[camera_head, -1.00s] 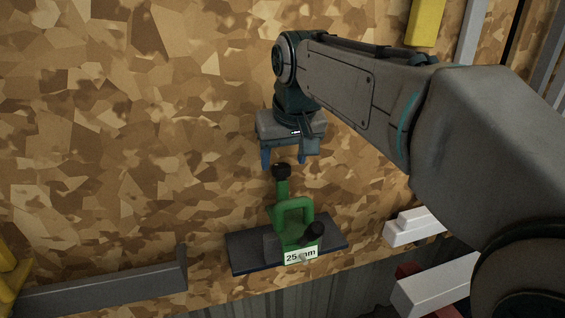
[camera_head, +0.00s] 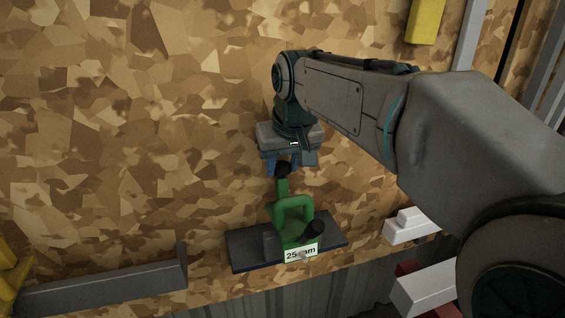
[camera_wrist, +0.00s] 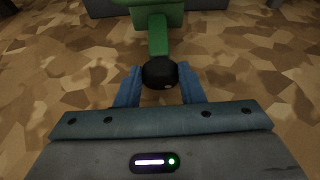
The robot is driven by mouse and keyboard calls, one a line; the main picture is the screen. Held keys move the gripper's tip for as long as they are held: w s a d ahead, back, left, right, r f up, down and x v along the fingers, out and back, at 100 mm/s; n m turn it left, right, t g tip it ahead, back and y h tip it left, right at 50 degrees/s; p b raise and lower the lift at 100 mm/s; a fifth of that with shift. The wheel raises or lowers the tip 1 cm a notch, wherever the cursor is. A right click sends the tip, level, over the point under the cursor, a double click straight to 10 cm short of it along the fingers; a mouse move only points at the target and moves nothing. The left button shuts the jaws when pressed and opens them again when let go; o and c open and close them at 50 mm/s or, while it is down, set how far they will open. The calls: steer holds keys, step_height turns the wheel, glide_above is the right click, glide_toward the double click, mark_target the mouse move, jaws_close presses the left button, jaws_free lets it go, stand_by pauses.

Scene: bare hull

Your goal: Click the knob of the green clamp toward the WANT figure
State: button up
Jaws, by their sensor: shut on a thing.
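The green clamp (camera_head: 293,222) stands on a dark base plate (camera_head: 328,233) and carries a white label (camera_head: 301,253) reading "25" and "mm", partly covered by a small pale part. Its green arm reaches toward my gripper and ends in a black knob (camera_head: 282,169). My gripper (camera_head: 283,165) is shut on the knob. In the wrist view the blue fingers (camera_wrist: 158,88) stand on either side of the black knob (camera_wrist: 160,72), with the green arm (camera_wrist: 158,35) beyond. A second black round part (camera_head: 315,229) sits on the clamp near the label. No WANT figure is legible.
A grey rail (camera_head: 105,285) lies at lower left beside yellow parts (camera_head: 12,275). White blocks (camera_head: 410,226) lie right of the base plate. A yellow bar (camera_head: 427,20) is at upper right. The patterned board left of the clamp is clear.

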steer(key=shift+w+d+n+g+y, duration=0.2)
steer(key=shift+n+y, duration=0.25)
steer(key=shift+n, duration=0.55)
steer(key=shift+s+d+n+g+y, duration=0.1)
steer(key=shift+n+g+y, duration=0.3)
steer(key=shift+n, duration=0.6)
steer(key=o, duration=1)
steer(key=shift+m, duration=0.3)
